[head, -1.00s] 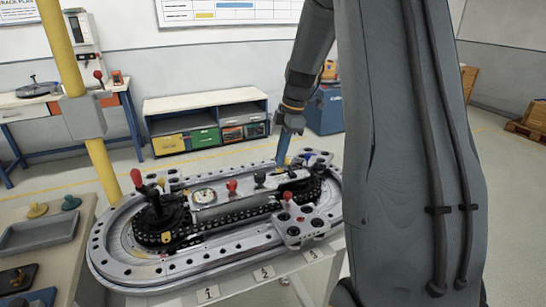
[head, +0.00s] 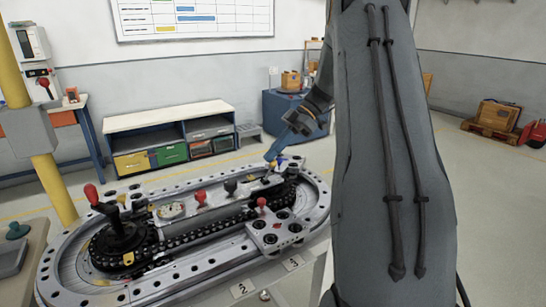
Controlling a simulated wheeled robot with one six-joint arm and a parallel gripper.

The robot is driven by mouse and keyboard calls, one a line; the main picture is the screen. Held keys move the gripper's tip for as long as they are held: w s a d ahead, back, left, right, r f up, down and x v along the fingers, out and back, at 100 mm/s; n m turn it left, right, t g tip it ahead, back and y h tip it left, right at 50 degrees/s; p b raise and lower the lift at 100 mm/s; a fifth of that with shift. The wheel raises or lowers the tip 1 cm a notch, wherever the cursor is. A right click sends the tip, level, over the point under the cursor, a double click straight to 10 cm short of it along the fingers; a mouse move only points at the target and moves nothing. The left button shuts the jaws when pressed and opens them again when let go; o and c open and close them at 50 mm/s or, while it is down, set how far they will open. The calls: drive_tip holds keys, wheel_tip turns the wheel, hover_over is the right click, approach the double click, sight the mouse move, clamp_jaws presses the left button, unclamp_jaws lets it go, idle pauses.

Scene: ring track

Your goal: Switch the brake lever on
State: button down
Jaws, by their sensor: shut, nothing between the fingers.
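An oval grey ring track (head: 75,235) lies on a bench, with a black chain loop inside it. On its central panel stand a red-knobbed lever (head: 200,197), a black-knobbed lever (head: 231,187) and a round gauge (head: 171,211). A taller red-knobbed lever (head: 92,193) rises on the black hub at the left end. Another red knob (head: 262,202) stands near a grey plate with holes. I cannot tell by label which one is the brake lever. My gripper (head: 271,157) is shut and empty, its blue fingers slanting down-left over the far right part of the track.
A low shelf with coloured bins (head: 150,158) and a blue cabinet (head: 285,112) stand behind the track. A yellow post (head: 54,190) rises at the left, beside a tray (head: 12,257). The floor at the right is clear up to a pallet with boxes (head: 490,128).

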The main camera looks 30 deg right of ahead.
drive_tip(key=shift+d+f, duration=0.25)
drive_tip(key=shift+d, duration=0.25)
idle(0.3)
drive_tip(key=d+f+p+v, duration=0.1)
drive_tip(key=v, duration=0.8)
drive_tip(key=shift+d+r, duration=0.15)
drive_tip(key=shift+r, duration=0.05)
drive_tip(key=shift+s, duration=0.15)
